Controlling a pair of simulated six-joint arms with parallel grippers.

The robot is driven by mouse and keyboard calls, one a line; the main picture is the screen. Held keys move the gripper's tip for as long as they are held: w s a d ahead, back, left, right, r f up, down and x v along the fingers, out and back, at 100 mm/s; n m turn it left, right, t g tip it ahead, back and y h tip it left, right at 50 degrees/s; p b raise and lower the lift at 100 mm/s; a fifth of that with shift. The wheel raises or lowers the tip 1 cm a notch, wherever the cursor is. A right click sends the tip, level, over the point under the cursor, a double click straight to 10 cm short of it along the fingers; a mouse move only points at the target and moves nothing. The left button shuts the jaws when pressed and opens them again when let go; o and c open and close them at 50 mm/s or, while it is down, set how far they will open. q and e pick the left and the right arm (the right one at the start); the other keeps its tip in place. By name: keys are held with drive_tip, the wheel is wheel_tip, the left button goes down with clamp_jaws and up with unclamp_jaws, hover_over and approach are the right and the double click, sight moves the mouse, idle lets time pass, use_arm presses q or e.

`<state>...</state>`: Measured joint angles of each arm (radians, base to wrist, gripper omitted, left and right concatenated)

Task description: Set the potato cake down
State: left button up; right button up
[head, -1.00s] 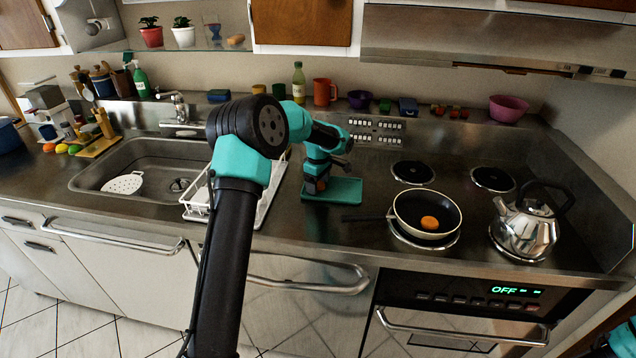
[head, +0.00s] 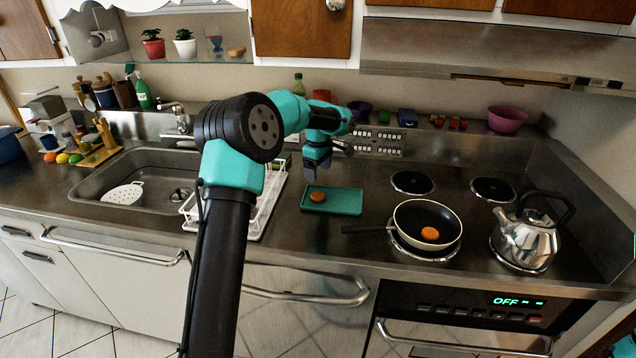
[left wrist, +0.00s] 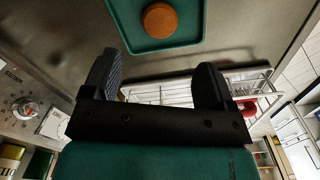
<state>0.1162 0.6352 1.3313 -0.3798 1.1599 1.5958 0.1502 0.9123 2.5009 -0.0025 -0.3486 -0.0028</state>
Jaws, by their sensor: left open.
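One round orange-brown potato cake (head: 317,197) lies flat on the left part of the teal tray (head: 345,203). The cake (left wrist: 160,20) and the tray (left wrist: 195,35) also show at the top of the left wrist view. My left gripper (head: 316,166) is above the tray, clear of the cake. In the left wrist view, my left gripper (left wrist: 160,66) has its fingers wide apart with nothing between them. A second orange-brown cake (head: 430,233) lies in the black frying pan (head: 412,217) on the front left coil. My right gripper is not in view.
A white dish rack (head: 262,205) and the sink (head: 150,165) are left of the tray. A steel kettle (head: 526,240) stands on the front right coil. Bottles and bowls line the back ledge. Bare steel worktop lies around the tray.

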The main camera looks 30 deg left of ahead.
use_arm(q)
wheel_tip(320, 180, up, 3)
drive_tip(key=shift+f, duration=0.1)
